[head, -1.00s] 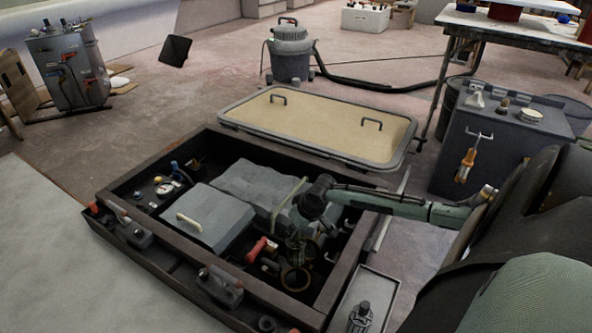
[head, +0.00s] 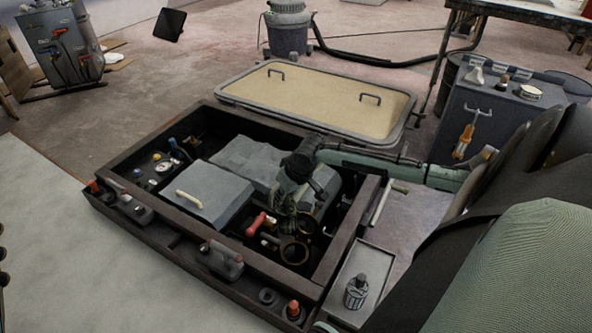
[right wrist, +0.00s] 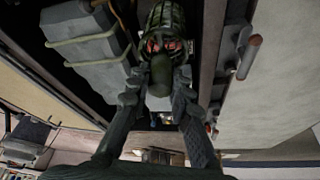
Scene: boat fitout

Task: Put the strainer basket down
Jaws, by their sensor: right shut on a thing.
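My right gripper (head: 287,196) is over the open engine bay, near its right side. In the right wrist view, my right gripper (right wrist: 158,82) has its fingertips closed on the dark handle of the strainer basket (right wrist: 165,18). The basket is a dark green mesh cylinder, with red showing at its near end. In the head view the basket (head: 283,224) is small and dark below the fingers, beside brass-coloured rings (head: 295,251). I cannot tell whether it touches anything below. My left gripper is not in view.
A shallow grey tray (head: 379,261) with a dark jar-like item (head: 356,292) stands right of the bay's rim (head: 345,243). A red-handled valve (head: 260,222) and a grey box (head: 205,193) are close by in the bay. A beige hatch panel (head: 320,100) lies behind.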

